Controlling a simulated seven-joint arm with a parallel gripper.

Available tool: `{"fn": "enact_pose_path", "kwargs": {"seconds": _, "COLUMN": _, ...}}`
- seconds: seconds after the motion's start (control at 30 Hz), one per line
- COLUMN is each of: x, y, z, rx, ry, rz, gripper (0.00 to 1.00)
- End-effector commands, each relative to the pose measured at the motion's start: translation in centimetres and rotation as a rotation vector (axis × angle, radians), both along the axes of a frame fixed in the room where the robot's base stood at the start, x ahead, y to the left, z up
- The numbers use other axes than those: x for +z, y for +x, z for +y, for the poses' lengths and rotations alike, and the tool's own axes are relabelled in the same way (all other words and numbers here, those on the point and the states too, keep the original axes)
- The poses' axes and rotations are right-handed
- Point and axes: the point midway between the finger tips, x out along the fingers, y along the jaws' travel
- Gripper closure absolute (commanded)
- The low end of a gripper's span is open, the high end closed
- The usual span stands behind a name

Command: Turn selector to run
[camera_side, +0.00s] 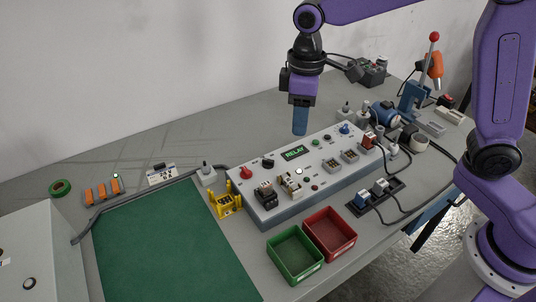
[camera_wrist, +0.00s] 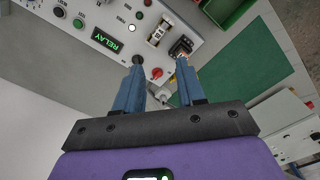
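A white control panel (camera_side: 320,168) stands on the table with a lit green RELAY display (camera_side: 295,152). It carries a red knob (camera_side: 246,173), a black knob (camera_side: 267,163) and a blue knob (camera_side: 345,129); I cannot read which is the selector or its marks. My gripper (camera_side: 299,132) points down above the panel's back edge, clear of it. In the wrist view its blue fingers (camera_wrist: 160,64) are apart with nothing held. The red knob (camera_wrist: 157,73) shows between them, and the black knob (camera_wrist: 137,59) lies by the left fingertip.
Green (camera_side: 294,255) and red (camera_side: 330,233) bins sit before the panel. A yellow holder (camera_side: 225,203) and a green mat (camera_side: 165,245) lie to its left. Cables, blue tools and a red-tipped lever (camera_side: 434,37) crowd the right. The back left table is mostly clear.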

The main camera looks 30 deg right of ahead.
Motion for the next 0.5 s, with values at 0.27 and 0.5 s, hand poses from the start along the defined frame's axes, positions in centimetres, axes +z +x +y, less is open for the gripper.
{"fn": "enact_pose_path", "kwargs": {"seconds": 0.27, "x": -1.2, "y": 7.8, "z": 1.1, "rx": -0.086, "ry": -0.005, "rz": 0.006, "gripper": 0.61}}
{"fn": "enact_pose_path", "kwargs": {"seconds": 0.5, "x": -1.9, "y": 11.1, "z": 0.8, "rx": -0.129, "ry": -0.006, "rz": 0.008, "gripper": 0.61}}
